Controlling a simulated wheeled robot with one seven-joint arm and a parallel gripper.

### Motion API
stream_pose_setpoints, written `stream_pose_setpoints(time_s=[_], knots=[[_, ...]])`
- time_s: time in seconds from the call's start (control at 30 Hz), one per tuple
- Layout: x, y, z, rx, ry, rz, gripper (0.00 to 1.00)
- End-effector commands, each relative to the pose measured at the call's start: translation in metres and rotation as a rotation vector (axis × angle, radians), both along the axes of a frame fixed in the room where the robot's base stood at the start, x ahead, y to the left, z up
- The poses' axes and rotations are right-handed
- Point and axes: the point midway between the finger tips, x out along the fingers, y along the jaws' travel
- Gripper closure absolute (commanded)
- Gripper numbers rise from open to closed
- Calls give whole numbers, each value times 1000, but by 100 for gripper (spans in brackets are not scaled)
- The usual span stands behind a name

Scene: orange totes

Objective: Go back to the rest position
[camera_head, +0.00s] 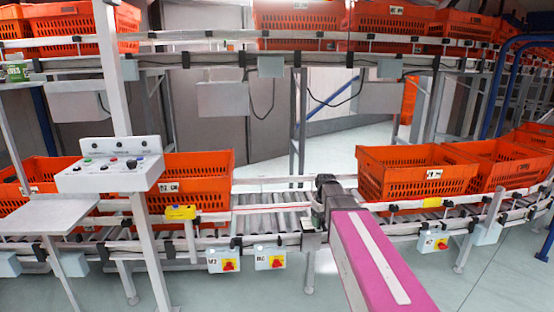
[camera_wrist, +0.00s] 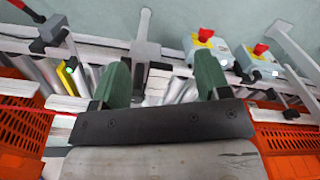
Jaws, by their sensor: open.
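My gripper (camera_wrist: 162,82) shows in the wrist view with two dark green fingers set wide apart. Nothing is between them, and roller conveyor shows beneath and beyond. In the head view my pink arm with its white stripe reaches out from the bottom to the conveyor (camera_head: 275,221). The gripper at its far end is mostly hidden there, over the stretch between the totes. An orange tote (camera_head: 205,183) stands to the left of it and another orange tote (camera_head: 412,178) to the right. Orange totes also show at both lower sides of the wrist view.
A control panel (camera_head: 108,176) on a post and a grey shelf (camera_head: 45,215) stand at the left. Switch boxes (camera_head: 223,261) with red knobs hang below the conveyor's front rail. An upper conveyor carries more orange totes (camera_head: 300,22). The rollers between the two lower totes are bare.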

Motion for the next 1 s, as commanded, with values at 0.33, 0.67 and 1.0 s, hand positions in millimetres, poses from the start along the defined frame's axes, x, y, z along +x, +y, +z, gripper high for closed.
stream_pose_setpoints(time_s=[0.33, 0.67, 1.0], knots=[[-69, 0, -47, 0, 1, -173, 30], [-169, 1, -100, 0, -2, -442, 30], [-185, 1, -110, 2, -6, -507, 30]])
